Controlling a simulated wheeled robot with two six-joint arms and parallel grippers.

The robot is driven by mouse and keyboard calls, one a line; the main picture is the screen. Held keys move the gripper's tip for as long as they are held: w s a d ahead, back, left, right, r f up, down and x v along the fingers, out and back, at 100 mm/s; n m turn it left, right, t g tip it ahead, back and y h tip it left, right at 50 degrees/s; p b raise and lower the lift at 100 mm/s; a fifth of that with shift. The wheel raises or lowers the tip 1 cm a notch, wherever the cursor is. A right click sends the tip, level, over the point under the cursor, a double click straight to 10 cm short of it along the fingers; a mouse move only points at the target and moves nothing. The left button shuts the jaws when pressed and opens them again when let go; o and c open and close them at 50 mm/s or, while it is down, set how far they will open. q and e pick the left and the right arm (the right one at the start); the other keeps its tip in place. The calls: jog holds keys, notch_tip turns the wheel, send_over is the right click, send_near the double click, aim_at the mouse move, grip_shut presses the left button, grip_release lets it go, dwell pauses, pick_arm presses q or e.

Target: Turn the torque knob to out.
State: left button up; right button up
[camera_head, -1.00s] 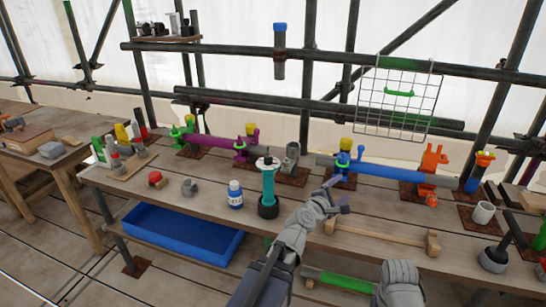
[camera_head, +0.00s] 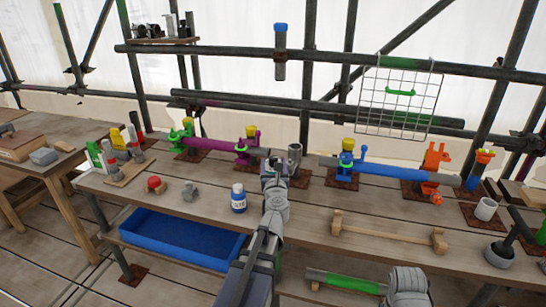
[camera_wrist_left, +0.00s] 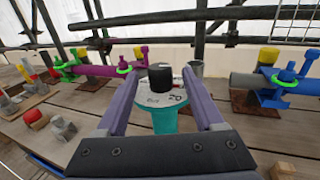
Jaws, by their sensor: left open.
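The torque knob (camera_wrist_left: 160,78) is a dark upright cylinder at the centre of the left wrist view. It stands on a pale round dial (camera_wrist_left: 148,100) with markings; "20" shows near the front right. A teal tool body (camera_wrist_left: 165,122) is below the dial. My left gripper (camera_head: 272,168) is open, its fingers on either side of the knob and dial in the wrist view, with visible gaps. I cannot tell whether the fingertips reach level with the knob. In the head view my left arm hides the teal tool.
A blue-and-white bottle (camera_head: 238,198) stands left of my left arm on the wooden bench. A grey cup (camera_head: 294,158) is just right of the gripper. A wooden rack (camera_head: 385,232) lies to the right. Clamped pipes run along the back. A blue bin (camera_head: 180,240) is below.

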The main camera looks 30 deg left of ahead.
pick_arm(q)
jog(key=x, duration=0.5)
jog(key=shift+w+a, duration=0.1)
jog(key=shift+w, duration=0.15)
jog(key=shift+s, duration=0.1)
jog(key=shift+c, duration=0.2)
grip_shut()
